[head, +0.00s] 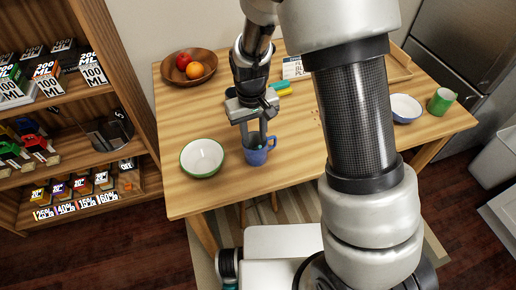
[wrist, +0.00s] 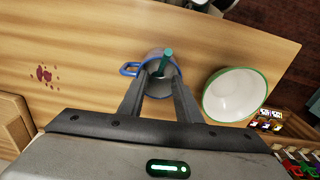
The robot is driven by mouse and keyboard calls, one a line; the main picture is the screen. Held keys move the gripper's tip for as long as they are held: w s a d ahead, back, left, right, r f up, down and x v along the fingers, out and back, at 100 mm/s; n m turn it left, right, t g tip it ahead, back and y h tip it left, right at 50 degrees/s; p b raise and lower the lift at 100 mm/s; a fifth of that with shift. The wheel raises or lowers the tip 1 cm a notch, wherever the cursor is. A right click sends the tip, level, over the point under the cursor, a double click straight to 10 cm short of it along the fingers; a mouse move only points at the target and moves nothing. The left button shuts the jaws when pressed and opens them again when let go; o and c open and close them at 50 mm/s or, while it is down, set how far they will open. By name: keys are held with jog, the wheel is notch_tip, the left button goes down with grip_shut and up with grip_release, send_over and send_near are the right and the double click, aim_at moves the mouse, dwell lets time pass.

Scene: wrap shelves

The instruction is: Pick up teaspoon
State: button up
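A blue mug (head: 260,155) stands on the wooden table, and it also shows in the wrist view (wrist: 129,69). A slim teal-green handle (wrist: 167,60), which looks like the teaspoon, sticks up at the mug. Its lower end is hidden. My gripper (head: 256,143) points down over the mug, its fingertips at the mouth. In the wrist view my gripper (wrist: 160,75) has its fingers apart, with the handle near the tips, closer to the right one. I cannot tell whether a finger touches the handle or the mug.
A green-rimmed white bowl (head: 202,157) stands close beside the mug. A wooden fruit bowl (head: 203,57), a blue bowl (head: 405,108) and a green mug (head: 441,101) stand farther off. A wooden shelf (head: 85,95) with boxes is at the left. Red spots (wrist: 43,74) mark the table.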

jog(key=f, duration=0.5)
jog(key=shift+s+d, duration=0.1)
jog(key=shift+d, duration=0.2)
